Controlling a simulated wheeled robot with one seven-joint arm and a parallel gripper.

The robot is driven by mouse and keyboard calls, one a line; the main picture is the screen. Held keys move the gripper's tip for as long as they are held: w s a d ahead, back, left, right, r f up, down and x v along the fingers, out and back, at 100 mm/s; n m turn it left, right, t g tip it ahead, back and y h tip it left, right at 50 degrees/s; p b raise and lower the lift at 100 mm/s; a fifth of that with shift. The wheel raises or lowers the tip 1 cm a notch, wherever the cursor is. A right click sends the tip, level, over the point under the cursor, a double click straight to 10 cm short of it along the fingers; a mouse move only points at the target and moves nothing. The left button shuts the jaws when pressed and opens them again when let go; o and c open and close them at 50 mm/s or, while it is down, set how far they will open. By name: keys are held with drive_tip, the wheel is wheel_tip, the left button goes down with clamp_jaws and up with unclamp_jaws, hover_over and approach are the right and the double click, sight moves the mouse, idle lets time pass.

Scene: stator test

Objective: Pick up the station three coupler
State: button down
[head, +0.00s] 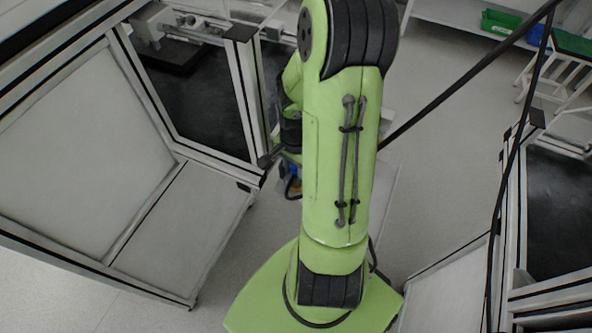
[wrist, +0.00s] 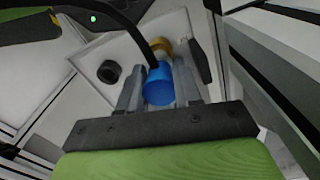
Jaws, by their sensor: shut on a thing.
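In the wrist view, my gripper (wrist: 159,82) is shut on a blue cylindrical coupler (wrist: 159,90), with one grey finger on each side of it. A brass-coloured round part (wrist: 161,47) shows just beyond the blue body; I cannot tell whether the two are joined. No label shows that this coupler belongs to station three. In the head view, my green arm hides most of the gripper; a small blue patch shows beside the arm at the frame corner.
A black ring-shaped part (wrist: 109,72) sits on a pale plate (wrist: 92,57) left of the fingers. Framed cabinets (head: 90,150) stand left, another frame (head: 550,200) right.

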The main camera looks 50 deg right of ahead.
drive_tip(key=s+d+r+p, duration=0.1)
drive_tip(key=s+d, duration=0.2)
drive_tip(key=s, duration=0.5)
drive_tip(key=s+d+r+p, duration=0.1)
drive_tip(key=s+d, duration=0.2)
drive_tip(key=s, duration=0.6)
drive_tip(key=shift+r, duration=0.2)
drive_tip(key=shift+d, duration=0.1)
